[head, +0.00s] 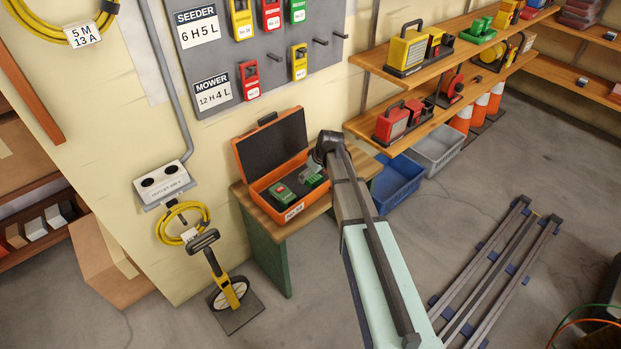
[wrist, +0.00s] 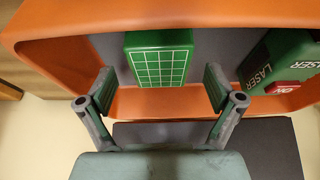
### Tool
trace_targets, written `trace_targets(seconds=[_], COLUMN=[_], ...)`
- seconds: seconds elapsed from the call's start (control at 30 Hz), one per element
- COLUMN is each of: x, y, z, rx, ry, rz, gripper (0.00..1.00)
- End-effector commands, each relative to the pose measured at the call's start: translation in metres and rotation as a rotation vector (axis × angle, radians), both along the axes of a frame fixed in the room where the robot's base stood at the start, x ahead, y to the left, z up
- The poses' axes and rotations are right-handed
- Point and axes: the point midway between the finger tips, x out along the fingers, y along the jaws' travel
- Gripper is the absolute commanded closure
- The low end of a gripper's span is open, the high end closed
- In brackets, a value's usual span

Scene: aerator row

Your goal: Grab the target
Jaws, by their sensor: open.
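The target is a green block with a white grid face (wrist: 160,62), inside the orange case in the wrist view. In the head view a green piece at the case's right (head: 316,180) seems to be it, partly covered by my gripper (head: 309,172). In the wrist view my gripper (wrist: 160,90) is open and empty. Its two fingers show to the left and right of the target's near end, with gaps on both sides. I cannot tell whether the fingertips are down at its height.
A green laser (wrist: 262,62) with a red ON label lies beside the target, close to one finger. The orange case (head: 292,212) stands open on a wooden-topped table (head: 245,196), its dark-lined lid (head: 272,146) raised behind. Shelves (head: 460,50) hold equipment at the right.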

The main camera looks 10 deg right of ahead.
Motion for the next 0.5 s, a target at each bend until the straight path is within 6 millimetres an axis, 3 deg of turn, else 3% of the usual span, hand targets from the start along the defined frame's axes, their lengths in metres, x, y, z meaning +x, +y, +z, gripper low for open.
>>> trace_targets(seconds=[0.13,0.37,0.5], x=[0.006,0.006,0.006], y=[0.003,0.004,0.004], z=[-0.015,-0.016,-0.016], rx=[0.000,0.001,0.000], ry=[0.000,-0.001,0.000], rz=[0.000,0.000,0.000], gripper=[0.08,0.08,0.54])
